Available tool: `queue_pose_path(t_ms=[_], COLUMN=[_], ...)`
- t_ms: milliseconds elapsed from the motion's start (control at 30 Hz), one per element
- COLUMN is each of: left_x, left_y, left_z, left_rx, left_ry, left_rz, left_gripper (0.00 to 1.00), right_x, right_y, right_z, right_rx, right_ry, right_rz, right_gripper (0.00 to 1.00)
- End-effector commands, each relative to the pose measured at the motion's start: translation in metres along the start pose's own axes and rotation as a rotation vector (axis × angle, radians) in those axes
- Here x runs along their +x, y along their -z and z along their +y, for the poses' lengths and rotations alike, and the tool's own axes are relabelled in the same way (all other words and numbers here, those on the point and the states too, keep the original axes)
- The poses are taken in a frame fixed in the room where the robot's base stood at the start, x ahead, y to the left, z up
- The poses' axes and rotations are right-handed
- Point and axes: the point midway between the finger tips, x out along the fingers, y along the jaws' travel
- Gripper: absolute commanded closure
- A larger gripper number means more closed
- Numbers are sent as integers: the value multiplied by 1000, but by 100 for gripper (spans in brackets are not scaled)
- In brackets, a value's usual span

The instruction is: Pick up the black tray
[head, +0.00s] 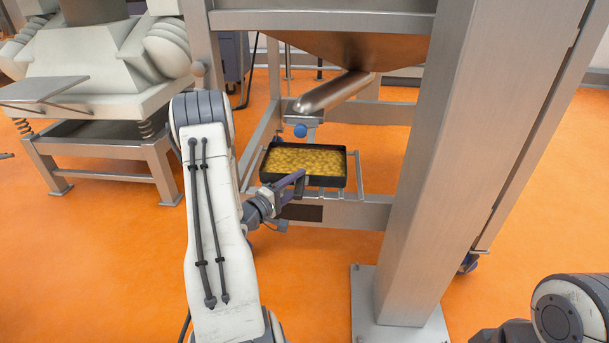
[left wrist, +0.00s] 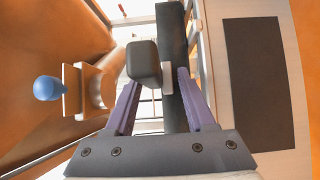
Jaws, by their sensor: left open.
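The black tray (head: 327,182) is full of yellowish granules and sits level on the metal rails under the chute. My left gripper (head: 298,181) is at the tray's near side, its purple fingers open. In the left wrist view, a long black wall that looks like the tray's side (left wrist: 172,45) runs up the picture. A black block (left wrist: 143,62), perhaps a handle, shows between the open fingers of the left gripper (left wrist: 158,80). I cannot tell whether the fingers touch it. My right gripper is out of view; only part of that arm shows at the bottom right.
A sloping metal chute (head: 335,92) with a blue knob (head: 300,131) hangs above the tray. A thick steel post (head: 425,170) stands to the right. The rail frame (head: 360,212) carries a dark panel (head: 300,213). Orange floor is clear in front of the frame.

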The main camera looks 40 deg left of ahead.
Motion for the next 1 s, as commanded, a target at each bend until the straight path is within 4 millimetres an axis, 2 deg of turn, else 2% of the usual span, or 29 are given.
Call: queue_pose_path(t_ms=[167, 200, 333, 733, 1000], left_x=[1, 1, 0, 0, 1], left_y=[0, 0, 0, 1, 1], left_z=[1, 1, 1, 5, 24], left_rx=[0, 0, 0, 4, 4], left_ry=[0, 0, 0, -4, -5], left_rz=[1, 1, 1, 1, 0], left_gripper=[45, 49, 99, 100, 100], right_x=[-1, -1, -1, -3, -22], right_y=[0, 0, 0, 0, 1], right_z=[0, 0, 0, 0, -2], right_rx=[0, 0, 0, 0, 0], right_ry=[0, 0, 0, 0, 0], right_rz=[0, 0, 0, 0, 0], right_gripper=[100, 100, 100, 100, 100])
